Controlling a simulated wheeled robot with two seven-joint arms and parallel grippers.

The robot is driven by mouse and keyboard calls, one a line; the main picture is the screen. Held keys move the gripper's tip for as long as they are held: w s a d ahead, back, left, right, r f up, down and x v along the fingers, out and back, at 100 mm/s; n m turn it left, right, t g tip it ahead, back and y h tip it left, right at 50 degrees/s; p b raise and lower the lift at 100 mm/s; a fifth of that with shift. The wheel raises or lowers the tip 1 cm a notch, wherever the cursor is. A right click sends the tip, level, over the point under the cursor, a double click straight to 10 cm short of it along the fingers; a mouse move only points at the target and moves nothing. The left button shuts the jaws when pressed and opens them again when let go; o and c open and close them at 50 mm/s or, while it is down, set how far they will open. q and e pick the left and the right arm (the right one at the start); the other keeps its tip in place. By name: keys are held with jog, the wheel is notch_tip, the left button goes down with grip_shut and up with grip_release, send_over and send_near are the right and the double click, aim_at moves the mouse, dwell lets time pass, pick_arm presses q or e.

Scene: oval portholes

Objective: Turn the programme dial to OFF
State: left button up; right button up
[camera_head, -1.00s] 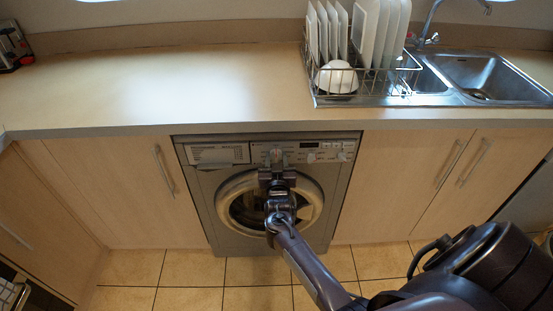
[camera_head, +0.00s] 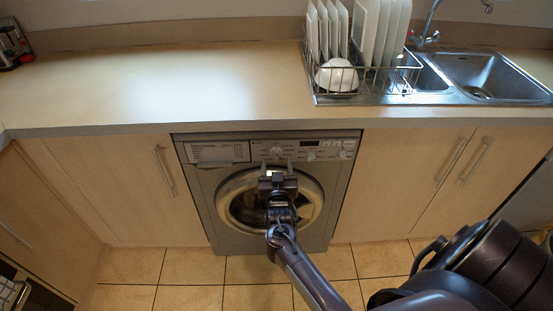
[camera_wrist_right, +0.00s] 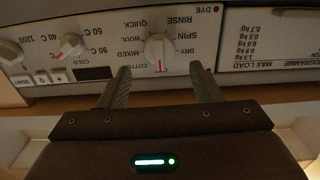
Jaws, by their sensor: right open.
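The programme dial (camera_head: 277,151) is a round pale knob on the washing machine's control panel. In the right wrist view, which shows the panel upside down, the dial (camera_wrist_right: 160,49) has a red mark towards the picture's bottom. Programme words such as COTTON, WOOL, SPIN and RINSE ring it; I cannot read OFF. My right gripper (camera_head: 279,170) is open and empty in front of the machine, just below the dial. In the wrist view its fingertips (camera_wrist_right: 164,76) are spread either side of the dial's line, apart from it. My left gripper is not in view.
The washing machine (camera_head: 206,185) sits under the worktop (camera_head: 180,85). A smaller knob (camera_wrist_right: 70,46) and several buttons share the panel. The worktop edge juts out just above the panel. A dish rack (camera_head: 318,98) and sink (camera_head: 490,75) are at right. The floor in front is clear.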

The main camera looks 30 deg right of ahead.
jog(key=shift+v, duration=1.9)
